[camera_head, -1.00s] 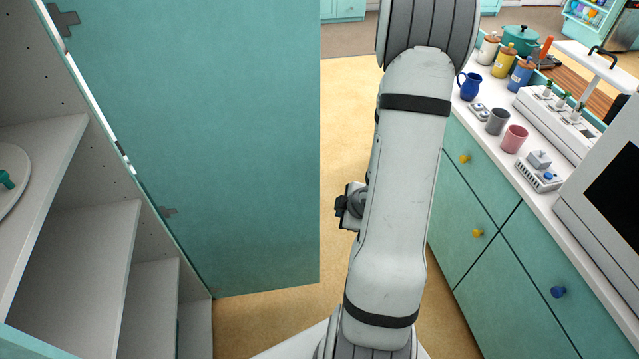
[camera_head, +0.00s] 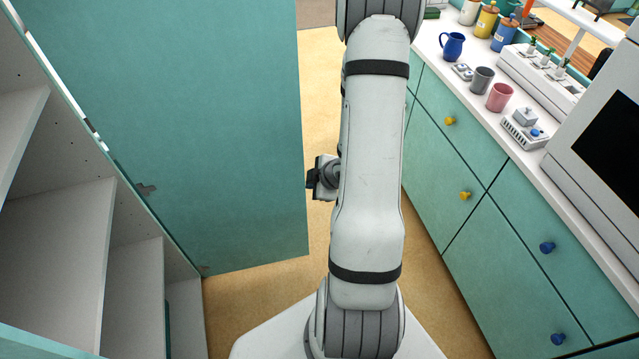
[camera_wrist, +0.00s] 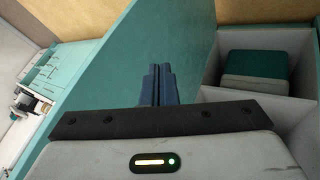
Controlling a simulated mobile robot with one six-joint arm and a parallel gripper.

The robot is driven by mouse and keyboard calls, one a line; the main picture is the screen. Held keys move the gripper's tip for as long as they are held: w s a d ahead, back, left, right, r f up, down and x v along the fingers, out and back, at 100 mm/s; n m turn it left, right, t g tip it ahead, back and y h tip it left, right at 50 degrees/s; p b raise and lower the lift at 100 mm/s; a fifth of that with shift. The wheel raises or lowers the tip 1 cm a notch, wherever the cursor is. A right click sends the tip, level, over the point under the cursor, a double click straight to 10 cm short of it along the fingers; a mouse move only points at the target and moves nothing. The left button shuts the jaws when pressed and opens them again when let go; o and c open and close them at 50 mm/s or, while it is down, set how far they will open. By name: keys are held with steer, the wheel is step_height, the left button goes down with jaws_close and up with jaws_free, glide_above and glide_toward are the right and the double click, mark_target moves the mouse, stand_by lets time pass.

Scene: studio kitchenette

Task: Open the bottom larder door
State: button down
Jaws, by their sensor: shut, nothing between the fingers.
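The larder door (camera_head: 190,120) is a tall teal panel standing wide open, swung out from the larder (camera_head: 60,250) at the left of the head view. Grey hinges show along its inner edge. In the wrist view the door (camera_wrist: 150,50) runs diagonally behind my gripper (camera_wrist: 157,70). The gripper's two dark blue fingers are together with nothing between them, pointing toward the door's inner side; I cannot tell whether they touch it.
The larder's shelves are open at the left; a dark green box (camera_wrist: 254,68) sits inside in the wrist view. A counter with teal drawers (camera_head: 480,210) runs along the right, carrying a blue jug (camera_head: 452,46) and a pink mug (camera_head: 499,97). Tan floor lies between.

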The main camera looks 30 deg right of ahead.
steer(key=shift+w+d+f+p, duration=0.2)
steer(key=shift+w+f+p, duration=0.05)
steer(key=shift+w, duration=0.55)
steer(key=shift+w+d+f+p, duration=0.2)
steer(key=shift+w+f+p, duration=0.1)
steer(key=shift+w, duration=0.5)
steer(key=shift+w+d+f+p, duration=0.2)
steer(key=shift+w+f+p, duration=0.05)
steer(key=shift+w, duration=0.55)
